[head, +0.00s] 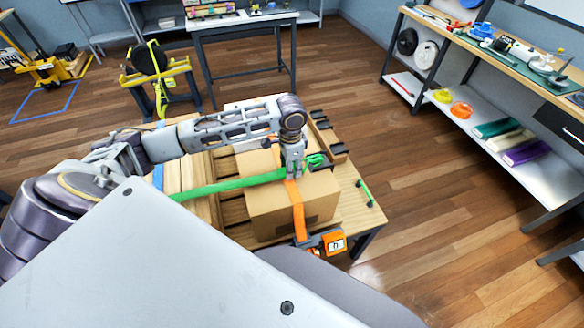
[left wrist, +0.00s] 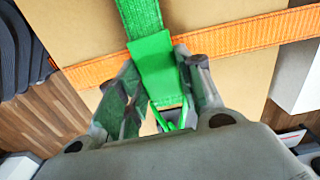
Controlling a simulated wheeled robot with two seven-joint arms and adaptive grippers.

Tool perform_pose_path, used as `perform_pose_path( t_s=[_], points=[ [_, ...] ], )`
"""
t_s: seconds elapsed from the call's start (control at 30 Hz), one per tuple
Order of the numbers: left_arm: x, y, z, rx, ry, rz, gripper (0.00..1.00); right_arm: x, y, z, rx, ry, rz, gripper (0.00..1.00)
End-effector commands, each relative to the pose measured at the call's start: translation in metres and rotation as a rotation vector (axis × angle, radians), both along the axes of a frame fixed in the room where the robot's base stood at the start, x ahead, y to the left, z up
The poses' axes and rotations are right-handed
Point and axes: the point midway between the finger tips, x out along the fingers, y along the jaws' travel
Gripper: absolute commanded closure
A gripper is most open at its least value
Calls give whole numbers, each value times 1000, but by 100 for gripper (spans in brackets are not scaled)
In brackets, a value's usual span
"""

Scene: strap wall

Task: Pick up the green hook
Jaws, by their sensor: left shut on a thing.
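The green hook (head: 316,160) is at the end of a green strap (head: 235,184) that crosses the top of a cardboard box (head: 262,213). My left gripper (head: 294,174) reaches down over the box top and is shut on the green hook. In the left wrist view, the green hook (left wrist: 168,118) is between the fingers of my left gripper (left wrist: 160,100), with the green strap (left wrist: 140,15) running up from it. The fingers hide part of the hook. My right gripper is not in view.
An orange strap (head: 296,208) runs over the box to an orange-and-black buckle (head: 333,242) at the table's front edge. Black brackets (head: 327,135) stand behind the box. A green-and-black bar (head: 364,192) lies on the table at right. A shelf bench (head: 500,70) stands farther right.

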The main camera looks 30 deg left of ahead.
Motion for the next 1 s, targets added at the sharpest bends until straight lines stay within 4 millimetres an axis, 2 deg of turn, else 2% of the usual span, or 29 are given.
perform_pose_path(
  t_s=[0.27,0.7,1.0],
  points=[
    [1,0,21,0,-4,0,91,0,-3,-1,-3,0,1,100],
    [1,0,82,-1,-3,0,91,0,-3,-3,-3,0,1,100],
    [0,0,100,-1,-1,0,91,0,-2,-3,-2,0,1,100]
  ],
)
